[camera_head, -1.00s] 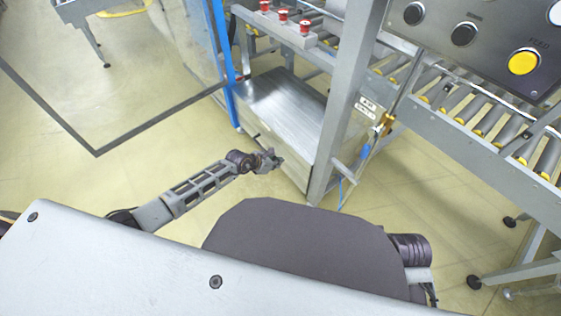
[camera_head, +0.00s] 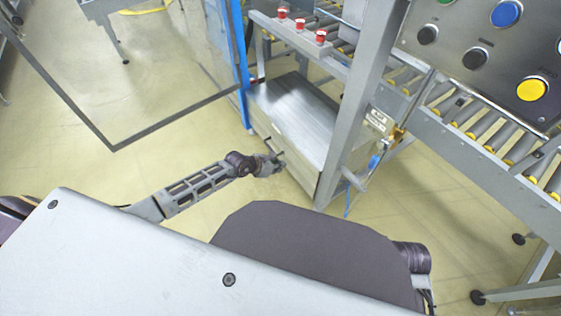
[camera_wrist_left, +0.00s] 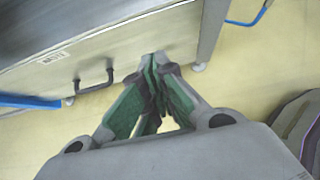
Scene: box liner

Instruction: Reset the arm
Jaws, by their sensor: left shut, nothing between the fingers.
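My left gripper (camera_head: 274,164) is shut and empty. My left arm reaches from the left to just in front of the metal cabinet of the machine (camera_head: 297,107). In the left wrist view the gripper's fingers (camera_wrist_left: 153,62) meet at their tips, with green pads on their inner sides. The cabinet front (camera_wrist_left: 140,52) lies beyond the fingertips, with a dark handle (camera_wrist_left: 93,78) to their left. I cannot tell whether the fingertips touch the cabinet. My right gripper is not in view.
A control panel with round buttons (camera_head: 505,13) is at upper right, above a roller conveyor (camera_head: 480,140). Red buttons (camera_head: 299,24) sit on a bar above the cabinet. A clear framed door (camera_head: 120,60) stands open at left. Yellow floor (camera_head: 150,165) is free around my arm.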

